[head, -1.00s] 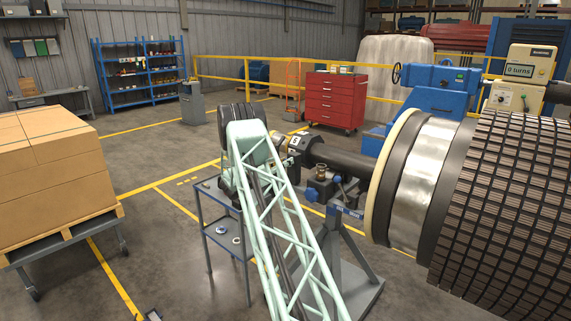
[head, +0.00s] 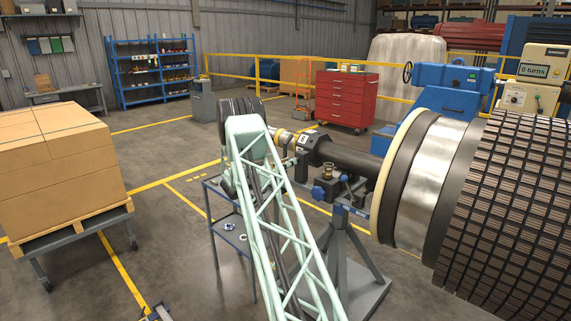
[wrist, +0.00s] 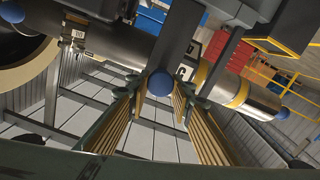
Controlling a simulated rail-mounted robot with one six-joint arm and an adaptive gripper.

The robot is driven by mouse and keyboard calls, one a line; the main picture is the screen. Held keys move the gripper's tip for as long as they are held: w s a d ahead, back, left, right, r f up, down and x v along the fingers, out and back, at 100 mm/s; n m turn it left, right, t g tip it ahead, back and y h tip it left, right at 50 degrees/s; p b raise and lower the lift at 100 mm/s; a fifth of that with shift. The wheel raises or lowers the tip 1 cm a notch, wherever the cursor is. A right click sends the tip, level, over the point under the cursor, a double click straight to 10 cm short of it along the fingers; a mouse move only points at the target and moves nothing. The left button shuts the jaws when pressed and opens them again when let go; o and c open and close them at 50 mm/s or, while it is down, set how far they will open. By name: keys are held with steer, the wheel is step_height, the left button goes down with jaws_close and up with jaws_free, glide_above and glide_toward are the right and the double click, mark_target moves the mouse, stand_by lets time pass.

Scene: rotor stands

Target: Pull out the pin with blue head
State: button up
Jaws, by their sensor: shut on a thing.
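The blue pin head (wrist: 160,83) is a round ball in the middle of the wrist view. It sits between the tips of my gripper's (wrist: 159,92) two ribbed fingers, which are shut on it. The pin's shaft is hidden behind the head. In the head view my green lattice arm covers the gripper and this pin head.
The dark rotor shaft (head: 350,157) leads to the large rotor (head: 480,200) at right. A grey stand (head: 350,260) with blue knobs (head: 318,192) is beside my arm. A blue-framed cart (head: 230,235) stands left of it. Boxes on a pallet (head: 65,170) are far left.

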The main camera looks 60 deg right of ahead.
steer(key=shift+a+f, duration=0.1)
steer(key=o, duration=1.2)
steer(key=shift+w+a, duration=0.1)
steer(key=shift+a, duration=0.05)
steer(key=shift+c, duration=0.2)
steer(key=shift+w+a, duration=0.3)
steer(key=shift+a, duration=1.65)
steer(key=shift+w+a, duration=0.35)
steer(key=shift+a, duration=1.6)
steer(key=shift+w+a, duration=0.3)
steer(key=shift+a, duration=1.65)
